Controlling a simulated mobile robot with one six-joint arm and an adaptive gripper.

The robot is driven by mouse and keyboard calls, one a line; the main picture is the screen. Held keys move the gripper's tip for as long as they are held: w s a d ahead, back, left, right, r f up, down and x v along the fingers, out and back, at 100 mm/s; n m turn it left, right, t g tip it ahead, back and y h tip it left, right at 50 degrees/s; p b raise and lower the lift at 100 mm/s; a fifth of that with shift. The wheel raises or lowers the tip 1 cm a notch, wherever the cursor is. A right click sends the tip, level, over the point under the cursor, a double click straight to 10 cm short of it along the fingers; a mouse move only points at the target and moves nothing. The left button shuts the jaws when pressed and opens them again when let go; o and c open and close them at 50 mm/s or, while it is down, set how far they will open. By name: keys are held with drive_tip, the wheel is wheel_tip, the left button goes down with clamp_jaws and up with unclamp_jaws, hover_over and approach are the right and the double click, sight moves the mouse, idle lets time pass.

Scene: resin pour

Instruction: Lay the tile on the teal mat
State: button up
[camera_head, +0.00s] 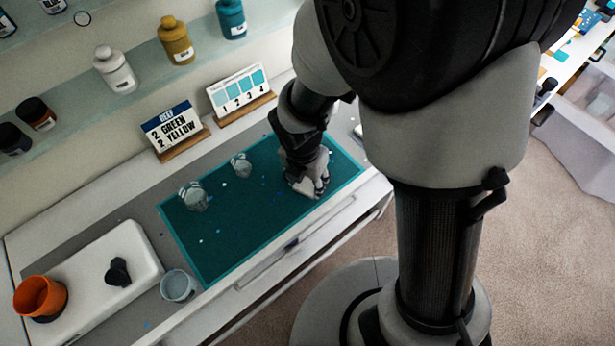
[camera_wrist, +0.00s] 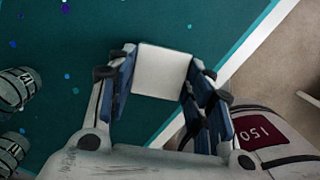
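The teal mat (camera_head: 235,230) lies flat on the white workbench. My gripper (camera_head: 310,185) is low over the mat's right part in the head view. In the wrist view, the white square tile (camera_wrist: 162,72) sits between my gripper's blue-padded fingers (camera_wrist: 162,75), which meet its two sides. The teal mat (camera_wrist: 215,25) shows behind it. I cannot tell whether the tile's underside touches the mat. In the head view my gripper hides most of the tile.
Two clear cups (camera_head: 193,196) (camera_head: 241,165) stand on the mat, left of my gripper. Another cup (camera_head: 178,285) stands beside the mat's lower left corner. An orange cup (camera_head: 40,297) stands at far left. Two cards (camera_head: 172,127) (camera_head: 240,92) stand behind the mat. Its front middle is clear.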

sight(305, 188)
drive_tip(key=o, duration=0.4)
wheel_tip(305, 188, up, 12)
drive_tip(key=s+p, duration=0.1)
drive_tip(key=p, duration=0.4)
drive_tip(key=s+d+r+m+t, duration=0.1)
drive_tip(key=s+d+r+m, duration=0.4)
drive_tip(key=m, duration=0.9)
drive_tip(key=s+d+r+m+t, duration=0.2)
drive_tip(key=s+d+r+m, duration=0.3)
drive_tip(key=r+m, duration=0.6)
drive_tip(key=shift+s+d+m+y, duration=0.4)
drive_tip(key=shift+s+m, duration=0.5)
drive_tip(key=shift+m, duration=1.3)
drive_tip(key=shift+r, duration=0.15)
